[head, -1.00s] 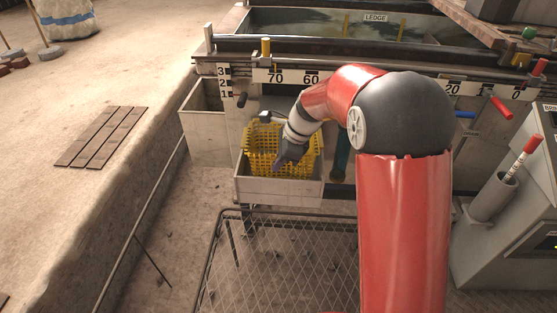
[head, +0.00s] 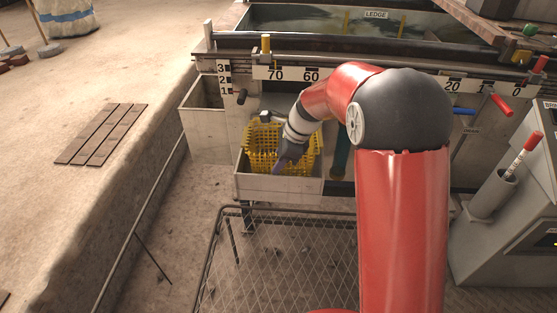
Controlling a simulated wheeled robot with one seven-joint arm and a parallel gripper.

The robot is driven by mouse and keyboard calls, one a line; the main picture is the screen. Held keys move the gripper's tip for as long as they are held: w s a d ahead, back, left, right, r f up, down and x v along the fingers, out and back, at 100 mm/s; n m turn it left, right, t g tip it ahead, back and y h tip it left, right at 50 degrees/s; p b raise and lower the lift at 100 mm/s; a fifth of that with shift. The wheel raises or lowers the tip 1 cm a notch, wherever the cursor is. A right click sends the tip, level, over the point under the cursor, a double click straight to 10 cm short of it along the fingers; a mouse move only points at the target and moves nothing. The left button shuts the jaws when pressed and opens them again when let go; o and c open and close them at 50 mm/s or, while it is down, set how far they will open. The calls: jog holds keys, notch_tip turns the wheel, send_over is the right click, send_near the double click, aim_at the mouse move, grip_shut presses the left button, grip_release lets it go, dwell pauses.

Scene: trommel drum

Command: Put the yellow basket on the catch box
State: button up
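The yellow basket (head: 262,143) is a slotted crate at the front of the machine. It sits in or on the grey open catch box (head: 278,188), inside its walls; whether its base rests fully on the box floor is hidden. My gripper (head: 285,163) is at the basket's front right, in front of its slotted wall. The fingertips are small and dark against the basket, and my wrist hides part of its right side. I cannot tell whether the fingers are open or closed on the rim.
A mesh-topped frame (head: 285,262) stands in front of the box. Another grey bin (head: 203,115) is to the left. A grey console (head: 515,200) with a tube holding a red-and-white stick stands at right. A ledge with dark slats (head: 100,135) is at left.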

jog(key=a+p+v, duration=0.1)
jog(key=p+v, duration=0.5)
jog(key=v, duration=0.2)
jog(key=w+a+r+p+v, duration=0.1)
jog(key=a+p+v, duration=0.1)
jog(key=p+v, duration=0.4)
notch_tip(320, 180, up, 3)
jog(key=shift+s+d+r, duration=0.1)
jog(key=shift+s+d, duration=0.15)
jog(key=shift+s, duration=0.05)
jog(key=s+d+r+n+t+h, duration=0.1)
jog(key=s+d+r+n, duration=0.2)
jog(key=s, duration=0.6)
jog(key=s+d+r+n+t+h, duration=0.2)
jog(key=s+d+r+n, duration=0.1)
jog(key=s+d+n, duration=0.4)
jog(key=s+d+r+n+t+h+p, duration=0.1)
jog(key=s+d+n, duration=0.4)
jog(key=s, duration=0.6)
notch_tip(320, 180, up, 3)
jog(key=shift+s+d+f+n+t+h, duration=0.15)
jog(key=shift+s+d+n+t+h, duration=0.3)
jog(key=shift+n, duration=0.75)
jog(key=shift+w+a, duration=0.1)
jog(key=shift+a, duration=0.05)
